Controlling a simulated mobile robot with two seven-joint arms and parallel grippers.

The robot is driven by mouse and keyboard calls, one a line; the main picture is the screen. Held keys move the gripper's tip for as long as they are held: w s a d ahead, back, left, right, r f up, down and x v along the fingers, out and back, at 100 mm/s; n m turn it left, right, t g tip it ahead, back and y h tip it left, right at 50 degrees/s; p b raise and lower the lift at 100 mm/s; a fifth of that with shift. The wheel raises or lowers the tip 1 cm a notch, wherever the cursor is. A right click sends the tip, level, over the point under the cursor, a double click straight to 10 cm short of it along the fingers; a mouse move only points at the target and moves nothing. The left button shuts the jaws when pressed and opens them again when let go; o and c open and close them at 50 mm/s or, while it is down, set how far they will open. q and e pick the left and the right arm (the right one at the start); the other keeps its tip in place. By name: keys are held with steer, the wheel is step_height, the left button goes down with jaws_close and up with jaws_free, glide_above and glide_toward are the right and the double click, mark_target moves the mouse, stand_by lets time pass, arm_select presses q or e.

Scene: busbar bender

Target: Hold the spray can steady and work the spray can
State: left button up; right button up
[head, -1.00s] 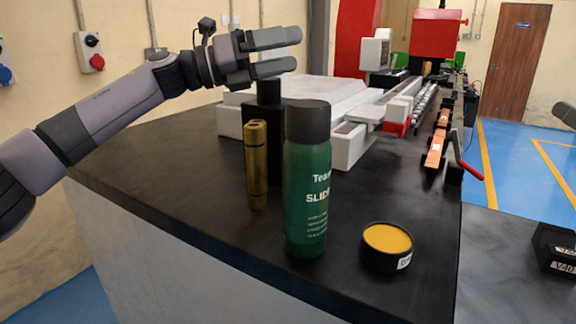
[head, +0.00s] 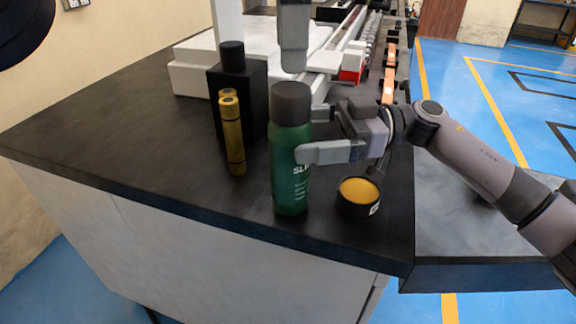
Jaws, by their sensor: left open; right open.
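The spray can (head: 289,185) is green with a dark grey cap and stands upright near the front of the black bench. My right gripper (head: 309,132) is open at the can's right side. Its near finger overlaps the front of the can and its other finger is farther back; I cannot tell whether either touches. My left gripper (head: 262,54) is open, its fingers coming down from the top edge. One finger hangs above and behind the cap; most of this gripper is out of frame.
A black tin with a yellow top (head: 359,192) sits right of the can. A brass-coloured cylinder (head: 232,135) and a black bottle (head: 252,100) stand left of it. Behind are white blocks (head: 190,78) and the machine. The bench's left and front-left surface is clear.

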mark_target(276, 134)
steer(key=a, duration=0.5)
steer(key=shift+s, duration=0.35)
steer(key=shift+d, duration=0.1)
steer(key=c, duration=1.4)
arm_select(q)
steer(key=shift+o, duration=0.7)
arm_select(e)
steer(key=shift+c, duration=0.5)
